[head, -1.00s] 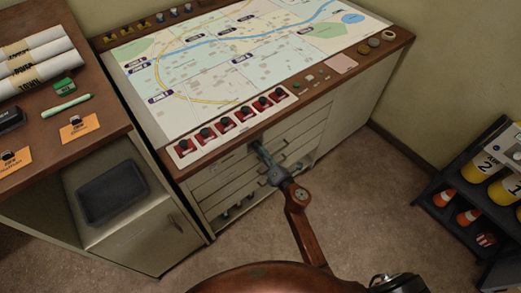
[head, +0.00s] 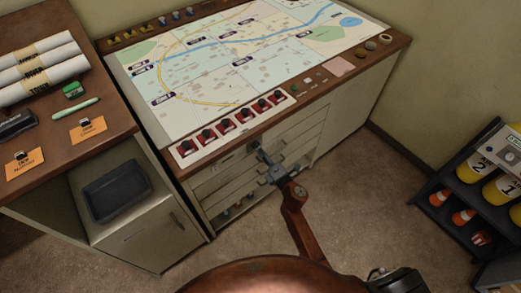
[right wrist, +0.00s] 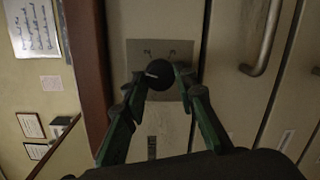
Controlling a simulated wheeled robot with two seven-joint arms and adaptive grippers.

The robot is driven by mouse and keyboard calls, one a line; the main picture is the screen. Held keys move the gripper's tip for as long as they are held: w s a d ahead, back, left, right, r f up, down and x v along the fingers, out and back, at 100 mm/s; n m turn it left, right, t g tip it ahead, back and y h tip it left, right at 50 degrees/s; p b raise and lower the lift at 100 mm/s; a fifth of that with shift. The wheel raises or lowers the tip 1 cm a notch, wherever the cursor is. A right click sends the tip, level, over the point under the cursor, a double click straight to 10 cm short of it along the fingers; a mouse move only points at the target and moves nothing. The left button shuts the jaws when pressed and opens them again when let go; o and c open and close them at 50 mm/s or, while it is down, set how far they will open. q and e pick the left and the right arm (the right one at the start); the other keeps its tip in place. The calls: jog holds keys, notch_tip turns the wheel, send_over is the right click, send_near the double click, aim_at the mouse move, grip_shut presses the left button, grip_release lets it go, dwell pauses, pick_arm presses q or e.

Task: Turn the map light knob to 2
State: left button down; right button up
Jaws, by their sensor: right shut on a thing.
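The map light knob (right wrist: 159,75) is a dark round knob with a short white pointer mark on its left side in the right wrist view. It sits on a grey plate (right wrist: 147,48) on the console's front. The plate's markings are too small to read. My right gripper (right wrist: 161,80) has its greenish fingers on both sides of the knob, shut on it. In the head view my right gripper (head: 262,158) reaches the console front just under the top edge, and hides the knob there. My left gripper is not in view.
The console top holds a map (head: 235,60) and a row of red switches (head: 225,127) above the gripper. Drawers with handles (head: 290,150) lie right beside and below it. A side desk (head: 60,130) stands left, a shelf with yellow cylinders (head: 470,172) right. Floor between is clear.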

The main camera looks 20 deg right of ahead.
pick_arm(q)
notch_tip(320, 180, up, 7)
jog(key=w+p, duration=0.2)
jog(key=p, duration=0.4)
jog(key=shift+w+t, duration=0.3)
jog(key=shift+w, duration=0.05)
pick_arm(e)
jog(key=shift+d+r+m+g+y, duration=0.1)
jog(key=shift+m+g+y, duration=0.1)
jog(key=shift+m, duration=1.75)
jog(key=shift+m+g+y, duration=0.2)
jog(key=shift+m, duration=1.75)
jog(key=o, duration=1.2)
jog(key=shift+c, duration=0.2)
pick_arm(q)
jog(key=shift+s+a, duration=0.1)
